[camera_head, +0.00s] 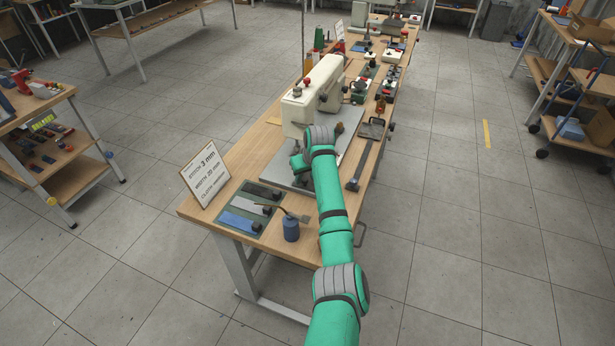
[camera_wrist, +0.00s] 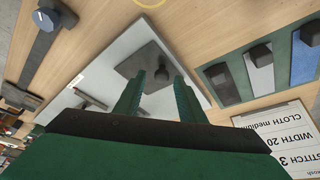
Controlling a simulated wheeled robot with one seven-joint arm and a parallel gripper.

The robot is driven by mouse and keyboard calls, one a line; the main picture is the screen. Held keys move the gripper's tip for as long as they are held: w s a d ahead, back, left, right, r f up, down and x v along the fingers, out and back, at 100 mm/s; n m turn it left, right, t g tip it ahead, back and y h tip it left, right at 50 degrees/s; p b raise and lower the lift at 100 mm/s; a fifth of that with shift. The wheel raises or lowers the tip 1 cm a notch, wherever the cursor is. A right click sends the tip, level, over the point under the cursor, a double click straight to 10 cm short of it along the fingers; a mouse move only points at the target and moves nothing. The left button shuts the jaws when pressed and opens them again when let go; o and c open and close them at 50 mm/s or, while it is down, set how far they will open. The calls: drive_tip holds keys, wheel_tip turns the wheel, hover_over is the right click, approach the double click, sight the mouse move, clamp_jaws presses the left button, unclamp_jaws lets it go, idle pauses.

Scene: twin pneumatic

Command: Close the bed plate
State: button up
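In the wrist view, a dark grey plate with a black upright knob (camera_wrist: 160,78) lies on the sewing machine's pale base (camera_wrist: 105,75); it seems to be the bed plate (camera_wrist: 130,65). My gripper (camera_wrist: 159,82) is open, its two green fingers apart with the knob showing between them. I cannot tell whether the fingers touch it. In the head view, the cream sewing machine (camera_head: 298,108) stands on its grey base (camera_head: 348,125) on the bench.
A sign card (camera_head: 207,172) stands at the bench's near left. A green mat (camera_head: 231,229) holds several strips with black blocks. A blue pot (camera_head: 291,229) with a brush stands near my arm. A long-handled tool (camera_head: 358,176) lies right of the base. More gear fills the far bench.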

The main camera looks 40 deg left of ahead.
drive_tip(key=v, duration=1)
drive_tip(key=shift+d+r, duration=0.15)
drive_tip(key=shift+r, duration=0.2)
